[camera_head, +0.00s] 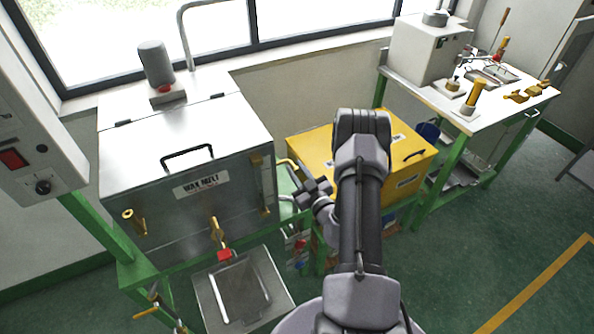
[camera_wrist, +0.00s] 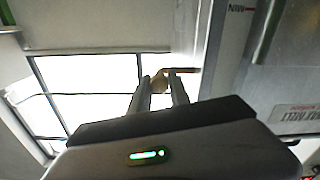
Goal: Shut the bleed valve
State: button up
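My gripper (camera_head: 316,189) is beside the right side of the steel wax melt tank (camera_head: 185,150). In the wrist view its two fingers (camera_wrist: 161,82) stand apart, with a small brass piece (camera_wrist: 159,79) at their tips and an orange-brown bar (camera_wrist: 185,70) running to the right from there. This may be the bleed valve; I cannot tell whether the fingers touch it. On the tank's front are a brass fitting (camera_head: 131,218) at the left and a brass tap (camera_head: 216,230) with a red handle (camera_head: 224,255).
A steel pan (camera_head: 275,290) stands below the tap. A yellow box (camera_head: 310,142) stands behind my arm. A workbench (camera_head: 425,97) with tools is at the back right. A control box (camera_head: 35,140) is at the left edge.

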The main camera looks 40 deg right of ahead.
grip_shut()
jog(key=n, duration=0.3)
jog(key=shift+n, duration=0.4)
jog(key=n, duration=0.4)
jog(key=shift+f+n+p, duration=0.15)
jog(key=shift+n+p, duration=0.15)
jog(key=n, duration=0.4)
jog(key=shift+a+n, duration=0.1)
jog(key=shift+n, duration=0.2)
jog(key=shift+f+n+b, duration=0.1)
jog(key=shift+n+b, duration=0.5)
jog(key=shift+n, duration=1.9)
